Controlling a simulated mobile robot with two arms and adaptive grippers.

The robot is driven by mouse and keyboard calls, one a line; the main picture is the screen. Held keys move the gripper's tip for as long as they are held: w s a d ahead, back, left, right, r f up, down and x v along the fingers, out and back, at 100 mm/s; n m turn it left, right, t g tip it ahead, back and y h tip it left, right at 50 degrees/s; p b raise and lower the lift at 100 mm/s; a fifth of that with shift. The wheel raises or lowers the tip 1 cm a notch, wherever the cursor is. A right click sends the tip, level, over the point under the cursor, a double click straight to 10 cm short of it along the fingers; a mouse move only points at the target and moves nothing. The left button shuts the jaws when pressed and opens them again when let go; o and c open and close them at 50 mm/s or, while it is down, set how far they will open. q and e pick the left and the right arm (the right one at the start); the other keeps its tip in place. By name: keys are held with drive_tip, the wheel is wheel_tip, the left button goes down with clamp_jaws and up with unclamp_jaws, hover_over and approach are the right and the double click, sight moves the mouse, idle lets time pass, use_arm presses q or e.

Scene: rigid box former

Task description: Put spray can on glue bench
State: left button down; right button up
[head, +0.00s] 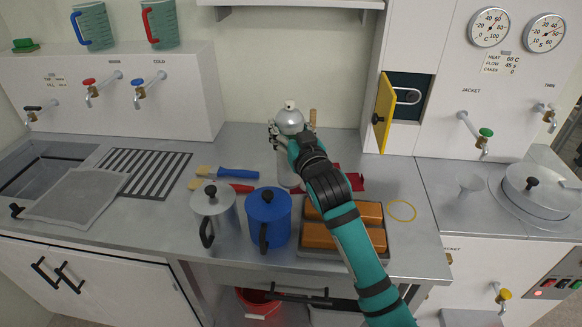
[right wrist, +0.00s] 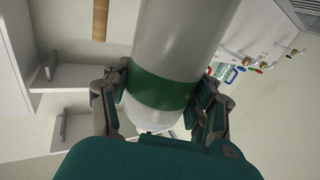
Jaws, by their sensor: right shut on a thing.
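The spray can (head: 289,121) is silver with a small pale nozzle on top, and stands roughly upright over the back of the steel bench (head: 335,144). My right gripper (head: 281,134) is shut around it. My arm covers part of the can, and I cannot tell whether its base touches the bench. In the right wrist view the can (right wrist: 165,85) shows a grey body and a green band between both fingers of the right gripper (right wrist: 162,98). My left gripper is not in view.
A grey pot (head: 213,215), a blue pot (head: 268,218) and a tray with orange-brown blocks (head: 330,236) line the bench front. Brushes (head: 226,172) lie behind the pots. A yellow cabinet door (head: 384,112) stands open at right.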

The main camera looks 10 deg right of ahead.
drive_tip(key=f, duration=0.6)
drive_tip(key=shift+w+f, duration=0.2)
drive_tip(key=shift+w, duration=0.05)
drive_tip(key=shift+s+f+p, duration=0.1)
drive_tip(key=shift+f+p, duration=0.2)
drive_tip(key=shift+f, duration=1.75)
drive_tip(key=shift+f, duration=0.15)
drive_tip(key=o, duration=1.7)
drive_tip(key=shift+s, duration=0.1)
